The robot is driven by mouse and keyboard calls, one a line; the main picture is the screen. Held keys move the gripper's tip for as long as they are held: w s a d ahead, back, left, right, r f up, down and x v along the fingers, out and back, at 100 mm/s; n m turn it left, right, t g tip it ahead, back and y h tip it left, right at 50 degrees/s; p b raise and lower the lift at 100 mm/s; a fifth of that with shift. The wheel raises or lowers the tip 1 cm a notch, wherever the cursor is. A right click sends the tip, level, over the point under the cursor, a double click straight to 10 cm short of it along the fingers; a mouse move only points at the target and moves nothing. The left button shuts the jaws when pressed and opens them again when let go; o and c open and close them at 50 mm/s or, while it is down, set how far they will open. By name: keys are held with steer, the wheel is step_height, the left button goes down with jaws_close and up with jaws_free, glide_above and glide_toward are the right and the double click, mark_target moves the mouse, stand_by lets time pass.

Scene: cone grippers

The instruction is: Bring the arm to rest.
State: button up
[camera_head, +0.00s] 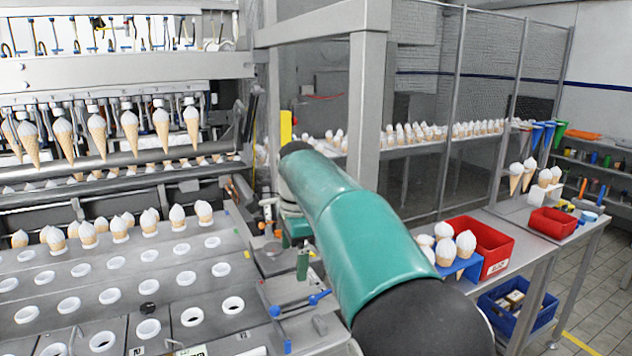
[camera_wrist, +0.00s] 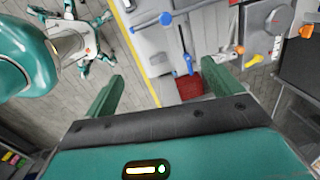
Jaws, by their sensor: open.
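My gripper (camera_wrist: 162,72) is open in the wrist view, with its two green fingers wide apart and nothing between them. In the head view my teal arm reaches forward from the lower right over the machine's right edge. The arm hides most of my gripper there; a green finger-like piece (camera_head: 303,262) shows just below it. The gripper appears to be beside the tray plate, not touching any cone, though its exact height is hard to tell.
A machine with hanging cones (camera_head: 130,130) and a holed plate (camera_head: 110,290) stands at left. A grey post (camera_head: 367,110) rises close behind my arm. At right, a table holds a red bin (camera_head: 490,250), a blue cone stand (camera_head: 458,268) and another red box (camera_head: 553,222).

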steer(key=s+d+r+n+t, duration=0.35)
steer(key=s+d+n, duration=0.25)
steer(key=s+d, duration=0.8)
steer(key=s+d+f+n, duration=0.3)
steer(key=s+f+n, duration=0.1)
steer(key=s, duration=0.4)
steer(key=s+d+f+n+t, duration=0.1)
steer(key=s+d+f+n, duration=0.2)
steer(key=s, duration=0.6)
step_height(320, 180, down, 2)
steer(key=shift+s+d+f+n+h, duration=0.15)
steer(key=shift+s+n+h, duration=0.05)
steer(key=shift+n+h, duration=0.25)
